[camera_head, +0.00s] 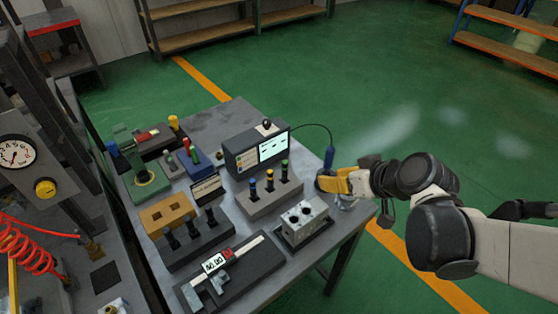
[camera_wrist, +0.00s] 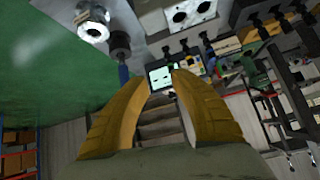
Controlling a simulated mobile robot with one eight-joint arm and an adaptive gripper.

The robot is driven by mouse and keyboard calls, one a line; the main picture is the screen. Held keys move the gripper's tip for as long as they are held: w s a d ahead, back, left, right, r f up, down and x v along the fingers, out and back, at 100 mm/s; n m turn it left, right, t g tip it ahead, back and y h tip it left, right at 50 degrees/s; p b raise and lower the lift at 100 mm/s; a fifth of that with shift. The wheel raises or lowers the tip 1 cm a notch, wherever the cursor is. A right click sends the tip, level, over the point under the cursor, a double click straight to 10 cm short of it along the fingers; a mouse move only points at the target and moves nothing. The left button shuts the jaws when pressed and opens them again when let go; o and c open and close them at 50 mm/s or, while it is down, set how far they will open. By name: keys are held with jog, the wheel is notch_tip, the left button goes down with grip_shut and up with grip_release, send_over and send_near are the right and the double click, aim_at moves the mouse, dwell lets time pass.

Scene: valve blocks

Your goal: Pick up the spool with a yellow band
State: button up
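The spool with a yellow band (camera_head: 270,179) stands upright in a grey rack (camera_head: 262,205), between a blue-banded spool (camera_head: 253,188) and a green-banded spool (camera_head: 284,170). My gripper (camera_head: 328,182) is to the right of the rack, over the table's right edge, and apart from the spools. In the wrist view its yellow fingers (camera_wrist: 160,82) are spread with nothing held between them. Several dark spool-like shapes show beyond the fingertips there, but I cannot tell their band colours.
A grey valve block (camera_head: 304,220) stands in front of the rack. A display box (camera_head: 257,150) stands behind it. A blue-handled tool (camera_head: 330,157) on a cable is close to my gripper. A caliper with a readout (camera_head: 215,263) lies at the front.

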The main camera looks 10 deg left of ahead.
aim_at(272, 175)
jog(key=w+a+f+n+y, duration=0.1)
jog(key=a+f, duration=0.1)
jog(key=a, duration=0.2)
jog(key=w+a+f+n+y, duration=0.1)
jog(key=a+f+n, duration=0.1)
jog(key=a+f, duration=0.1)
jog(key=w+a+f+n+y+b, duration=0.1)
jog(key=w+a+f+y, duration=0.1)
jog(key=a, duration=0.4)
jog(key=shift+f+n+g, duration=0.4)
jog(key=shift+f, duration=0.05)
jog(key=x, duration=0.2)
jog(key=b+x, duration=0.2)
jog(key=x, duration=0.1)
jog(key=shift+w+a+r, duration=0.1)
jog(key=shift+w+a, duration=0.2)
jog(key=shift+a, duration=0.05)
jog(key=shift+d+r, duration=0.1)
grip_shut()
